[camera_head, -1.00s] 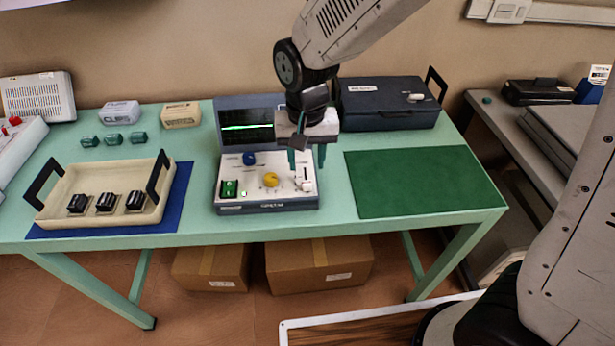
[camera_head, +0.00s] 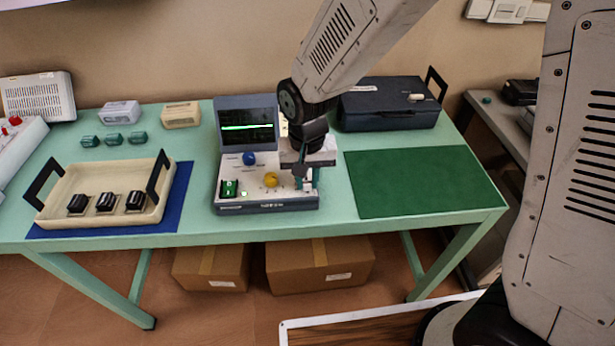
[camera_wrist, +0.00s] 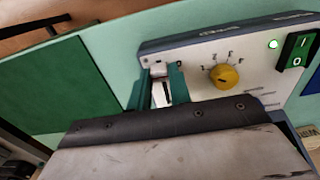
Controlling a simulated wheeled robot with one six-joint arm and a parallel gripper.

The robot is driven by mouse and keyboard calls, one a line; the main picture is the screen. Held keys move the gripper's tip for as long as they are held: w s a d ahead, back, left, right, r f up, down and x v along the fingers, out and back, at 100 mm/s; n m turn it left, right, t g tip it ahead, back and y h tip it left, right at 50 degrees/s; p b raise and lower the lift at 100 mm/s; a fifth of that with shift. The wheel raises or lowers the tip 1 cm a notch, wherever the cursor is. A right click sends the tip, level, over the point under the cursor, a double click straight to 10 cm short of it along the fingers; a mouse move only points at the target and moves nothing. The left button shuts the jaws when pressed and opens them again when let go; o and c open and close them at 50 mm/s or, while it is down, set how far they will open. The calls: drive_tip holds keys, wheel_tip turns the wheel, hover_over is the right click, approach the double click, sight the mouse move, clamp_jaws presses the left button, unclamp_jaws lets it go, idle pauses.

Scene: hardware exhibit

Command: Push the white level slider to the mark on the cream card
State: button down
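The white level slider (camera_wrist: 158,71) is a small white knob at the end of its slot on the instrument's light panel, seen in the wrist view. My gripper (camera_wrist: 160,74) has its green fingers on either side of the knob, seeming to touch it. In the head view, my gripper (camera_head: 309,184) is low over the panel's right side and hides the slider. The instrument (camera_head: 230,207) has a raised dark screen (camera_head: 247,133) with a bright green line. A cream patch (camera_head: 283,128), perhaps the card, shows beside the screen, mostly behind my arm; its mark is hidden.
A yellow knob (camera_head: 270,180), blue knob (camera_head: 249,158) and green switch (camera_head: 229,188) sit on the panel. A bare green mat (camera_head: 425,182) lies to the right. A dark case (camera_head: 385,105) stands behind it. A cream tray (camera_head: 150,214) is at the left.

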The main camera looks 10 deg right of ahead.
drive_tip(key=shift+w, duration=1.05)
drive_tip(key=c, duration=1.3)
unclamp_jaws()
wheel_tip(320, 180, up, 8)
drive_tip(key=shift+f, duration=0.1)
